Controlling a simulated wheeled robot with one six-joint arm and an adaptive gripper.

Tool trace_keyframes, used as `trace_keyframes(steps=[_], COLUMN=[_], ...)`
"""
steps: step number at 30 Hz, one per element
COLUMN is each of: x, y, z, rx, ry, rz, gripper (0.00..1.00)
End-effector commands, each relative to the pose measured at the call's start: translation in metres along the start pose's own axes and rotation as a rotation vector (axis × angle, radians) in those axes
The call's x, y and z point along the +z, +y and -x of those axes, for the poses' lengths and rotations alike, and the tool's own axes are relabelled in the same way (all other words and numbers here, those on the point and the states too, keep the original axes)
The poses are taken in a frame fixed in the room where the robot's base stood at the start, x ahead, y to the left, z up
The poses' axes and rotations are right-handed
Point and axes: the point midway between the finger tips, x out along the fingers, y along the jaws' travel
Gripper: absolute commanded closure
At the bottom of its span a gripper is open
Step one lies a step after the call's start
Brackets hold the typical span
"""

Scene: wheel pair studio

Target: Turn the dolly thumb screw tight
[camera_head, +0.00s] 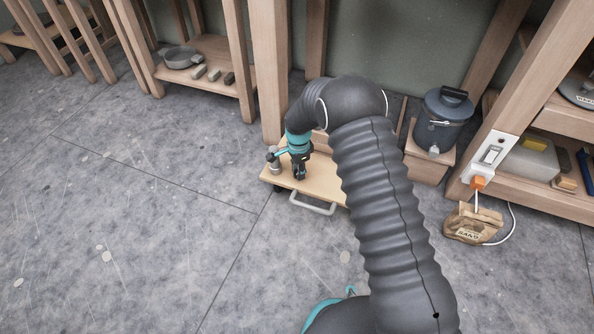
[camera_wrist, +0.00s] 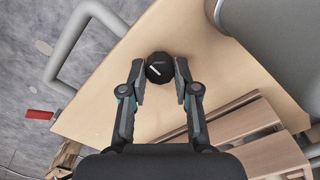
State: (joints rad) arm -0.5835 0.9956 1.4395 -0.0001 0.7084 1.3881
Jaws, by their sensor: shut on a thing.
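The dolly (camera_head: 325,183) is a light wooden platform with a pale grey handle (camera_head: 312,208) at its front edge. In the wrist view its bare board (camera_wrist: 110,95) fills the middle. The thumb screw (camera_wrist: 158,66) is a round black knob with a white line on top, pointing obliquely. My gripper (camera_head: 299,174) is over the dolly, pointing down. In the wrist view its two fingers (camera_wrist: 161,80) are on either side of the knob, shut on it. In the head view the knob is hidden by my gripper.
A grey metal piece (camera_head: 274,160) stands on the dolly left of my gripper. Wooden slats (camera_wrist: 235,120) lie close on the right in the wrist view. A dark lidded pot (camera_head: 443,120) and a sandbag (camera_head: 472,223) are to the right. The floor at left is clear.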

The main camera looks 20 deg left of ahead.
Motion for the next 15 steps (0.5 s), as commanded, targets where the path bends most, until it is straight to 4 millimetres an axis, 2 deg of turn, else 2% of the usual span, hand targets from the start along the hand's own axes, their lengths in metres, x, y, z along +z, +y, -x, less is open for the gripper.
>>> trace_keyframes(steps=[7, 15], x=[0.0011, 0.0014], y=[-0.0018, -0.0024], z=[0.0008, 0.0013], rx=[-0.005, -0.006], ry=[0.0, 0.0], rz=[-0.099, -0.134], gripper=[1.0, 1.0])
